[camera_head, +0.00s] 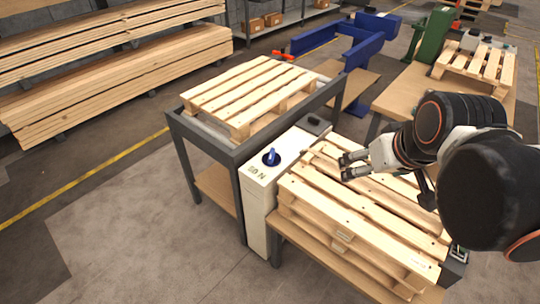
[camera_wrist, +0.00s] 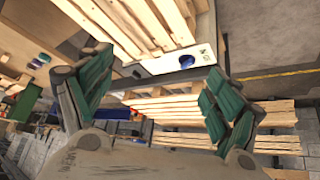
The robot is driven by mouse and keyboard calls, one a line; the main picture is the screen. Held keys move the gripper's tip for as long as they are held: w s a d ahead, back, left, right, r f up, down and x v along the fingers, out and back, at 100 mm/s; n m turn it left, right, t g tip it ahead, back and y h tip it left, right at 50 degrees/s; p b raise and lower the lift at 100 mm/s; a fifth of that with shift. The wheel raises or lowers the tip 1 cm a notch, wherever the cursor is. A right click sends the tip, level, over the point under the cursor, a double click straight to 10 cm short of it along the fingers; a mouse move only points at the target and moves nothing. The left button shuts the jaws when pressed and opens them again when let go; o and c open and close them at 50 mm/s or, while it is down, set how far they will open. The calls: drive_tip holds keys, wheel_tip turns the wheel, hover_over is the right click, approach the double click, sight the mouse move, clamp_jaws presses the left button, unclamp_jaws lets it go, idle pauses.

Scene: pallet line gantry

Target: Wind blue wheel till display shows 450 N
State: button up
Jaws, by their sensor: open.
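The blue wheel (camera_head: 271,157) is a small knob with a raised grip. It sits on the top of a narrow white cabinet (camera_head: 256,217) between two pallet tables. Dark marks like a reading (camera_head: 257,173) lie beside it, too small to read for sure. My gripper (camera_head: 346,165) is open and empty, above the pallet stack right of the cabinet, apart from the wheel. In the wrist view my gripper (camera_wrist: 155,68) has its green-padded fingers spread wide. The blue wheel (camera_wrist: 187,61) shows beyond them, near the right finger, with the marks (camera_wrist: 207,53) beside it.
A wooden pallet (camera_head: 249,94) lies on the dark-framed table left of the cabinet. A pallet stack (camera_head: 350,209) stands right of it, under my arm. Blue metal frames (camera_head: 363,48) and a green post (camera_head: 432,36) stand behind. The floor at front left is clear.

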drive_tip(key=w+a+r+n+g+y, duration=0.15)
drive_tip(key=w+a+n, duration=0.25)
drive_tip(key=w, duration=0.8)
drive_tip(key=n+g+y+p, duration=0.2)
drive_tip(key=n+g+p, duration=0.15)
drive_tip(key=n, duration=0.65)
hover_over(272, 153)
drive_tip(key=d, duration=0.6)
wheel_tip(272, 153, down, 22)
drive_tip(key=shift+n+g+y, duration=0.25)
drive_tip(key=shift+n+g, duration=0.05)
drive_tip(key=shift+g, duration=0.1)
drive_tip(key=b+x, duration=0.1)
drive_tip(key=x, duration=0.3)
drive_tip(key=b+x, duration=0.2)
drive_tip(key=x, duration=0.3)
drive_tip(key=b+x, duration=0.2)
drive_tip(key=x, duration=0.3)
drive_tip(key=shift+s, duration=0.3)
drive_tip(key=c, duration=1.1)
